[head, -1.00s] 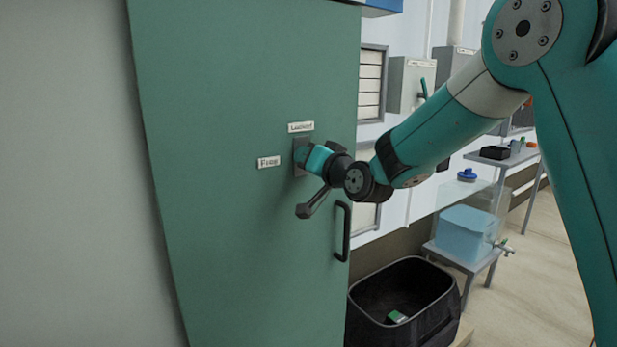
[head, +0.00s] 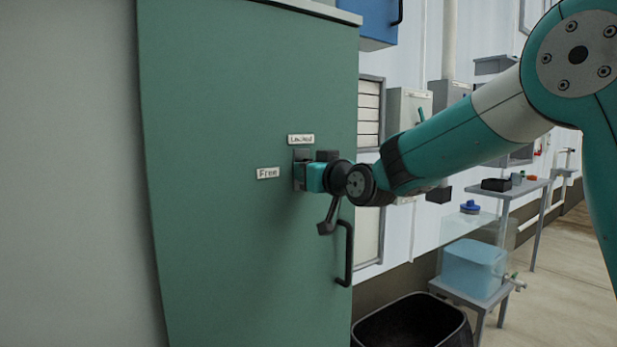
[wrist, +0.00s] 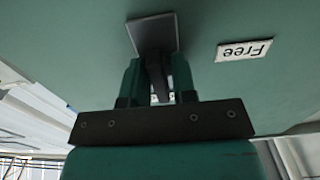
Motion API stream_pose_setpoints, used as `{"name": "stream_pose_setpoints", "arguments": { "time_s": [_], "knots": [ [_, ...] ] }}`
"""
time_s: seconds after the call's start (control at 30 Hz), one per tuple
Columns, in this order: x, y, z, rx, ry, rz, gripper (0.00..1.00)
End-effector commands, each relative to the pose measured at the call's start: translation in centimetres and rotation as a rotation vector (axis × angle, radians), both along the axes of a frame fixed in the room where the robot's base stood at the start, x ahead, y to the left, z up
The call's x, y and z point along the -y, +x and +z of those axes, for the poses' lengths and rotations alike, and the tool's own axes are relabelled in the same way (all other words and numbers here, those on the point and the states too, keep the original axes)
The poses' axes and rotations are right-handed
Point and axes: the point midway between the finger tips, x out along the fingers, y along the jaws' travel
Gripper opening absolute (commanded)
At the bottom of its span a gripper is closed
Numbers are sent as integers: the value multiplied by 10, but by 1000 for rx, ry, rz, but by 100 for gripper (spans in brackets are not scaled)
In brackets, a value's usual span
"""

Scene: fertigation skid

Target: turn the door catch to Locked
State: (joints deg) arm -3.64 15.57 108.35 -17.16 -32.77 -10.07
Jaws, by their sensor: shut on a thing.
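The green cabinet door (head: 220,235) carries a small dark catch plate (head: 299,158), also visible in the wrist view (wrist: 150,32). The "Locked" label (head: 301,139) sits above the plate and the "Free" label (head: 268,173) to its left. In the wrist view the "Free" label (wrist: 245,49) appears upside down, right of the plate. My gripper (head: 314,177) is at the plate, shut on the dark catch lever (wrist: 157,80), which stands between its fingers. In the head view the gripper hides most of the lever, so its exact angle is unclear there.
A black door handle (head: 348,255) is just below right of my gripper. A black bin (head: 415,312) stands on the floor beside the cabinet. A blue container (head: 474,268) on a stand and a bench (head: 508,190) are farther right.

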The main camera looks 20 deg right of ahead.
Motion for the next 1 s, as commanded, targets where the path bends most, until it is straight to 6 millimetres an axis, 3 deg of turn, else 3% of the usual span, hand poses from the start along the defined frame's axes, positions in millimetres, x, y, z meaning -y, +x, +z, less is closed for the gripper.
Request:
{"name": "stream_pose_setpoints", "arguments": {
  "time_s": [0.37,0.4,0.47,0.77,0.87,1.0],
  "knots": [
    [1,0,-2,-3,-8,-2,2],
    [1,0,-2,-3,-8,-2,28],
    [1,0,-2,-3,-8,-2,38],
    [1,-2,-1,0,-5,-1,38],
    [4,-9,-1,0,-5,-1,38],
    [12,-34,-1,1,-6,-3,38]
  ]
}}
